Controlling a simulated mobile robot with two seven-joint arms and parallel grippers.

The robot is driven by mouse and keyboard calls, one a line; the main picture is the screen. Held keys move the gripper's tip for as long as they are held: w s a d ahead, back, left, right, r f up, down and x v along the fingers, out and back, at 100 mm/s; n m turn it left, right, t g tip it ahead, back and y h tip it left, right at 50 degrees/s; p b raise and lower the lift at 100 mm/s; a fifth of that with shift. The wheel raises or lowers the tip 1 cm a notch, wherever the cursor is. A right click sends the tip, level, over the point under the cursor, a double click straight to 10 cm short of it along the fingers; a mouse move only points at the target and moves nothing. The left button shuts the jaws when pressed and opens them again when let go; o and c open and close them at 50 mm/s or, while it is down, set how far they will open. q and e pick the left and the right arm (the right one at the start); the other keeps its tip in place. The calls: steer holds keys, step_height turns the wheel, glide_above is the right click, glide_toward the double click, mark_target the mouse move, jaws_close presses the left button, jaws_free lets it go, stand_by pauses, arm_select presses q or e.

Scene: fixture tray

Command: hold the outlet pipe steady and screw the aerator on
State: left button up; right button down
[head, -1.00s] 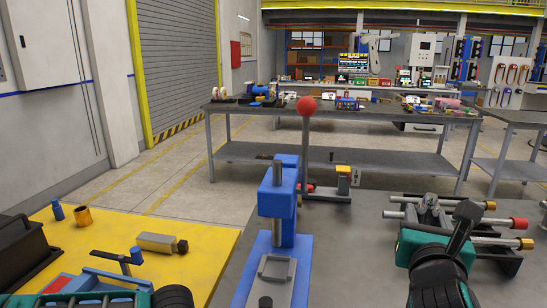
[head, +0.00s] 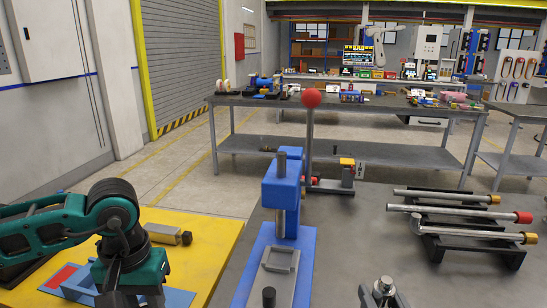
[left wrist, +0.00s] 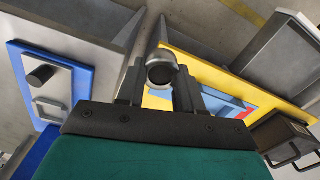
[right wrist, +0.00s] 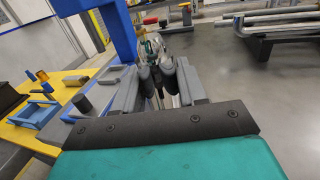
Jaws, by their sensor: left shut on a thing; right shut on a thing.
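My left gripper (left wrist: 158,92) is shut on a grey metal tube with a round, dark end, which I take to be the outlet pipe (left wrist: 160,62). In the head view the left arm bends down over the yellow mat, and its fingers are hidden. My right gripper (right wrist: 156,82) is shut on a small shiny piece, probably the aerator; its shape is mostly hidden between the fingers. In the head view the right gripper (head: 383,292) shows at the bottom edge, right of the blue press. The two held pieces are not clearly seen together, so I cannot tell whether they touch.
At right, several metal pipes with brass and red ends lie on a black rack (head: 470,244). The yellow mat (head: 205,222) is at left. The grey table (head: 365,225) between press and rack is mostly clear.

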steer(key=s+a+r+n+g+y, duration=0.1)
steer(key=a+n+g+y, duration=0.3)
steer(key=a+n+y, duration=0.4)
steer(key=a+y, duration=0.3)
steer(key=a, duration=0.3)
steer(key=shift+y, duration=0.3)
steer(key=shift+a, duration=0.1)
arm_select(q)
steer(key=d+r, duration=0.7)
steer(key=d, duration=0.5)
steer(key=d+r+m, duration=0.1)
steer(key=d+r, duration=0.6)
steer(key=d, duration=0.5)
steer(key=shift+s+d+r, duration=0.15)
steer(key=shift+s+r, duration=0.1)
steer(key=shift+f, duration=0.15)
steer(key=shift+f, duration=1.9)
